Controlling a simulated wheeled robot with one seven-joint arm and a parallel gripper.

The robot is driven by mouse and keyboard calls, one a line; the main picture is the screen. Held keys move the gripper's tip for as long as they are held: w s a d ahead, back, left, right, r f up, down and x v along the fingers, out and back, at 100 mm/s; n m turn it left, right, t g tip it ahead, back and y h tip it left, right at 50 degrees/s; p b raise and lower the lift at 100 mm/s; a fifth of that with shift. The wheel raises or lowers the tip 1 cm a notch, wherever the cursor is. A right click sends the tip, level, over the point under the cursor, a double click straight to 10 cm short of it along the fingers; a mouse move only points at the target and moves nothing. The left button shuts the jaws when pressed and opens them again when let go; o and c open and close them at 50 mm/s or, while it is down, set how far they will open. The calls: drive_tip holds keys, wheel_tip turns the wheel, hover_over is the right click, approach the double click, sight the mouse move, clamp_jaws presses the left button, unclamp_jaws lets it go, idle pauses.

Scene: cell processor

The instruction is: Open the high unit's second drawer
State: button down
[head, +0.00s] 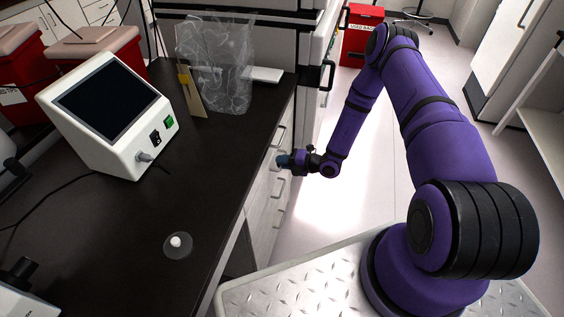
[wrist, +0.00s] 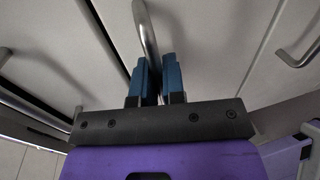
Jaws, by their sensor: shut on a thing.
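A white drawer unit (head: 260,193) with several metal bar handles stands under the black bench top, in the middle of the head view. My gripper (head: 283,161) is at its front, level with a handle near the second from the top. In the wrist view my gripper's blue fingers (wrist: 157,80) are shut on a curved metal handle (wrist: 147,36), one finger on each side. The handle sits on a pale drawer front (wrist: 195,35). My gripper hides part of the drawer fronts in the head view, and I cannot tell whether the gripped drawer stands out.
More handles flank the gripped one in the wrist view, one at right (wrist: 300,52). The black bench top (head: 110,225) carries a white screen device (head: 115,115) and a clear bag (head: 220,65). Open floor (head: 330,205) lies right of the drawers.

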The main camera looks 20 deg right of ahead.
drive_tip(key=f+v, duration=0.3)
drive_tip(key=v, duration=1.4)
drive_tip(key=d+f+v, duration=0.1)
drive_tip(key=f+v, duration=0.3)
drive_tip(key=v, duration=1.3)
drive_tip(key=shift+s+d, duration=0.2)
drive_tip(key=shift+s, duration=0.15)
drive_tip(key=c, duration=1.2)
unclamp_jaws()
drive_tip(key=v, duration=1)
drive_tip(key=shift+s+d, duration=0.2)
drive_tip(key=shift+d, duration=0.15)
